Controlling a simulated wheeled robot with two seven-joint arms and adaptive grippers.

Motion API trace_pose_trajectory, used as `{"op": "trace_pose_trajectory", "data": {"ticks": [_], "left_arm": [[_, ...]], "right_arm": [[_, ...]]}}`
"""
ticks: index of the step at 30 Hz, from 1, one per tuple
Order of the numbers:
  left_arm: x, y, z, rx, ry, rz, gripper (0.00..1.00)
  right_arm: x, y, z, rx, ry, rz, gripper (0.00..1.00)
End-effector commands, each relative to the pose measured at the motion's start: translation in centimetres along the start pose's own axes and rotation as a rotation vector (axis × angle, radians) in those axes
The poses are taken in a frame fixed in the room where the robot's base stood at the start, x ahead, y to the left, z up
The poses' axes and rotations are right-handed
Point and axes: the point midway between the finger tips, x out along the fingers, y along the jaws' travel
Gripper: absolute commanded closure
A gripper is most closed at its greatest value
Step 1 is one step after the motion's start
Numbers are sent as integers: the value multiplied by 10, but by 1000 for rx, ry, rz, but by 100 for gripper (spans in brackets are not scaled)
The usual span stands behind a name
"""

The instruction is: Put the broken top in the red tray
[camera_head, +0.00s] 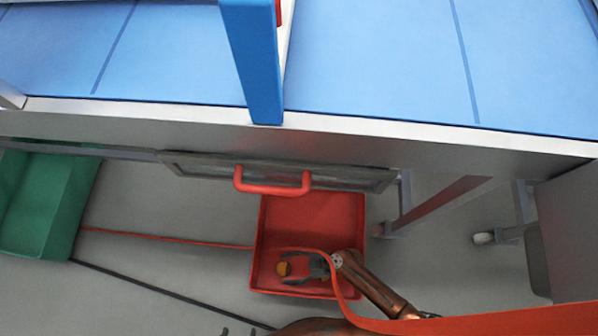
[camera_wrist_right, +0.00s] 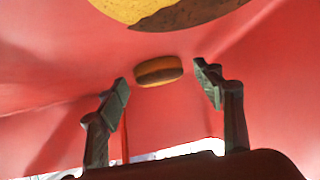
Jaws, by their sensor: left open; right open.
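The red tray (camera_head: 330,215) lies on the floor below the workbench. My right gripper (camera_head: 303,268) is low over the tray's front part, its fingers open and pointing left. A small orange-and-dark round piece (camera_head: 284,268) is just beyond its fingertips, within the tray's outline. In the right wrist view a brown-orange banded piece (camera_wrist_right: 158,71) shows between the spread fingers, with no grip on it. A larger yellow piece with a brown, uneven edge (camera_wrist_right: 150,8) is cut off at the top of that view. I cannot tell which is the broken top. My left gripper (camera_head: 239,332) is open, barely in view at the bottom edge.
The blue-topped workbench (camera_head: 380,60) fills the upper area, with a red-handled drawer (camera_head: 275,187) above the tray's back. A green bin (camera_head: 40,205) stands at left. A red strap (camera_head: 470,322) crosses the lower right. Floor left of the tray is mostly clear.

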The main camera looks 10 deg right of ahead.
Motion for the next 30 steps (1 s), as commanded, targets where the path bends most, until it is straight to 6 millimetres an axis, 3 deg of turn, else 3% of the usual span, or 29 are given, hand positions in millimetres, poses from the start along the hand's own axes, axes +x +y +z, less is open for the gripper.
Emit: {"op": "trace_pose_trajectory", "data": {"ticks": [5, 16, 30], "left_arm": [[0, 2, -10, -12, -20, -7, 39], [-5, 6, -31, -57, -131, -27, 39], [-6, 7, -31, -65, -156, -28, 39]], "right_arm": [[-15, 1, -2, -2, -1, 2, 39], [-68, 1, -3, -3, -1, 2, 39], [-75, 0, -2, 3, 2, 2, 39]]}}
